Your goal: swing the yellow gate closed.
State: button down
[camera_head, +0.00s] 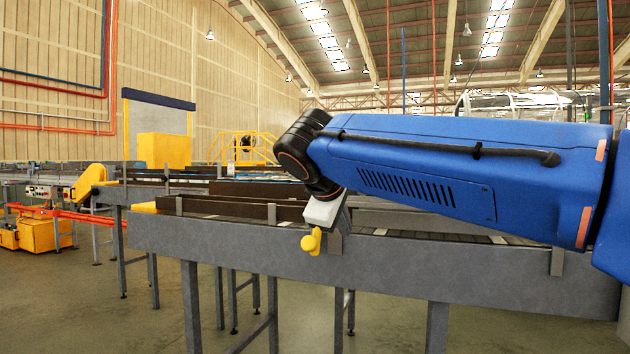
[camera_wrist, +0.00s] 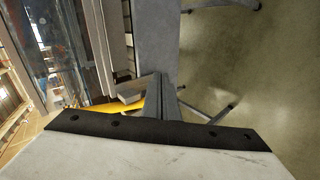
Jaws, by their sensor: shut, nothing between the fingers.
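A yellow piece with a rounded end (camera_head: 312,241), which looks like part of the gate, shows at the near side rail of the roller conveyor, just below my gripper in the head view. In the wrist view a yellow bar (camera_wrist: 103,107) lies left of my fingers, partly hidden behind them and a grey bracket. My gripper (camera_wrist: 158,80) is shut and empty, its fingers together over the grey side rail. It is close to the yellow piece; I cannot tell whether they touch. Most of the gate is hidden, so its angle is unclear.
The grey side rail (camera_head: 225,243) runs across the front on legs. Another yellow piece (camera_head: 146,207) sits at its left end. Brown guide boards (camera_head: 225,208) stand behind the rail. A yellow box (camera_head: 165,150) is farther back. The floor in front is clear.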

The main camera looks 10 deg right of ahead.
jog(key=w+a+r+n+t+h, duration=0.1)
jog(key=w+a+r, duration=0.2)
jog(key=a+r, duration=0.2)
jog(key=w+a+r+t+h, duration=0.1)
jog(key=w+a+r, duration=0.2)
jog(key=r, duration=0.6)
jog(key=shift+w+a+r+n+t, duration=0.15)
jog(key=shift+w+a+n+t, duration=0.2)
jog(key=shift+a, duration=0.55)
jog(key=x, duration=1.4)
jog(key=shift+d, duration=0.1)
jog(key=shift+d, duration=0.1)
